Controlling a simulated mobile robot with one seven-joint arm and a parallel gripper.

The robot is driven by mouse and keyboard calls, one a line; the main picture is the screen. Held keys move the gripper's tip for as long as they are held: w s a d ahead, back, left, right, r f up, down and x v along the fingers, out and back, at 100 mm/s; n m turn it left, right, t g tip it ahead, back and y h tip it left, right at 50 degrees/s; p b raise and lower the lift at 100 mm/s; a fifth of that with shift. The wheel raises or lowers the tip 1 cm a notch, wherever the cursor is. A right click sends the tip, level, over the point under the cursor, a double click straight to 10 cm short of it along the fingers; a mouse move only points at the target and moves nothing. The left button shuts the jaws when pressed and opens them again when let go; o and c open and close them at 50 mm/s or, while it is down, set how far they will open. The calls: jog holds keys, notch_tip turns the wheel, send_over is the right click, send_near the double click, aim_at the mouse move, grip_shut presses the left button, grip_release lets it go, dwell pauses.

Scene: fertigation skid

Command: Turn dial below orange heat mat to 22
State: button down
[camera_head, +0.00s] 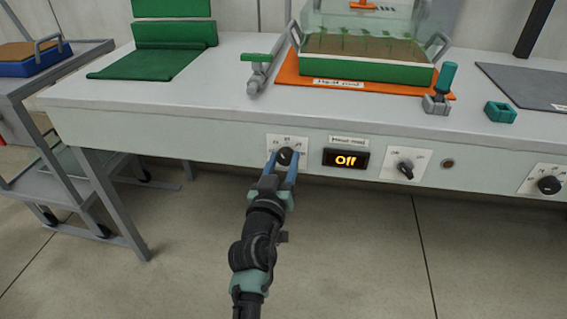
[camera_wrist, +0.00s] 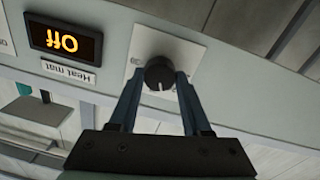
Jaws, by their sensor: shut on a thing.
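The dial (camera_head: 285,155) is a black round knob on a white scale plate on the bench's front panel, below the orange heat mat (camera_head: 290,77). In the wrist view the dial (camera_wrist: 159,74) shows a white pointer line; the scale numbers are too small or covered to read surely. My gripper (camera_head: 284,160) is shut on the dial, with one blue finger on each side of it. The fingers also show in the wrist view (camera_wrist: 158,84). A display (camera_head: 346,159) right of the dial reads "Off" in orange; a "Heat mat" label (camera_wrist: 68,72) is beside it.
A second black knob (camera_head: 405,169) on a plate and a small round button (camera_head: 447,163) are further right on the panel. Another dial (camera_head: 549,186) is at the far right. A green-based tray (camera_head: 370,70) with seedlings stands on the mat. A grey cart (camera_head: 80,150) stands at left.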

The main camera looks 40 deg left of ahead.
jog(key=n, duration=0.6)
jog(key=shift+f+n, duration=0.1)
jog(key=shift+n, duration=0.3)
jog(key=n+y+p, duration=0.1)
jog(key=n, duration=0.5)
jog(key=shift+f+n+p, duration=0.1)
jog(key=shift+n+p, duration=0.2)
jog(key=shift+p, duration=0.05)
jog(key=shift+c, duration=1.8)
grip_release()
jog(key=shift+s, duration=0.1)
jog(key=p+v, duration=0.2)
jog(key=v, duration=1)
jog(key=shift+s+d+p, duration=0.25)
jog(key=shift+s+p, duration=0.05)
jog(key=shift+p, duration=0.05)
